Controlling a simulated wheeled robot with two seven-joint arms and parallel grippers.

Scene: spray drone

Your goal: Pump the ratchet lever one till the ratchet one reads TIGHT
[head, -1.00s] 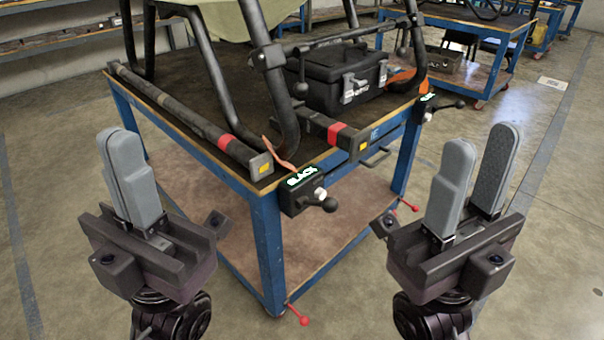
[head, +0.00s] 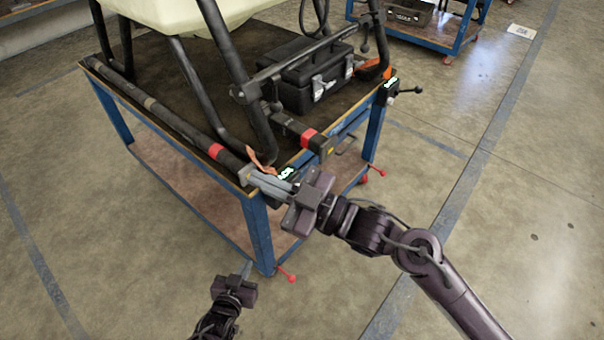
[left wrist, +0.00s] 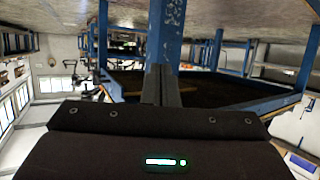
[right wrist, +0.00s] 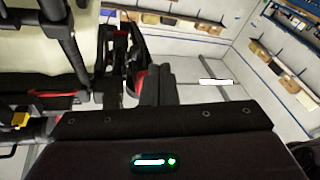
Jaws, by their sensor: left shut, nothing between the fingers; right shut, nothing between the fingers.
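The near ratchet (head: 286,173) is a dark box with a lit green-white display at the table's near corner. It is partly covered by my right gripper, its lever is hidden, and its reading is too small to make out. My right gripper (head: 262,182) is shut and empty, its grey fingers pointing left across the front of this ratchet; I cannot tell whether they touch it. A second ratchet (head: 389,84) with a lit display sits at the right corner, its black lever (head: 410,90) sticking out right. My left gripper (head: 246,268) is shut and empty, low beside the table leg.
The blue table (head: 258,230) carries a black frame with a pale tank (head: 180,15), a black case (head: 312,80) and bars with red bands. Its blue leg (left wrist: 165,40) stands ahead of the left fingers. Red foot levers (head: 287,274) stick out low. Floor to the right is open.

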